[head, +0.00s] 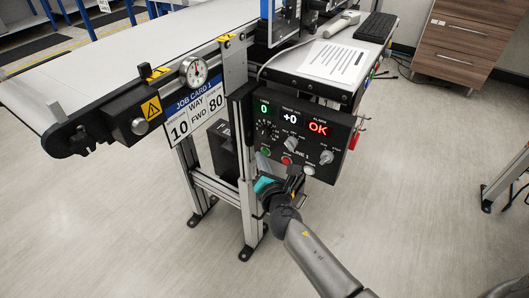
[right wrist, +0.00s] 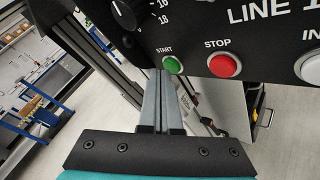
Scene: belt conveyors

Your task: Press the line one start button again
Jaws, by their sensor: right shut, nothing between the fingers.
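The LINE 1 control panel (head: 338,144) is a black box on the conveyor's end frame, with displays reading 0, +0 and a red OK. Its green START button (right wrist: 173,65) shows in the right wrist view, left of the red STOP button (right wrist: 224,65). My right gripper (right wrist: 159,72) is shut and empty, its grey fingertips at the lower left edge of the green button. I cannot tell whether they touch it. In the head view my right gripper (head: 262,160) reaches up to the panel's lower left. My left gripper is out of view.
A white conveyor belt (head: 130,65) runs to the upper left, with a JOB CARD 1 sign (head: 194,112) on its side. A white INCH-side button (right wrist: 309,67) sits right of STOP. A shelf with a paper sheet (head: 334,61) is above the panel.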

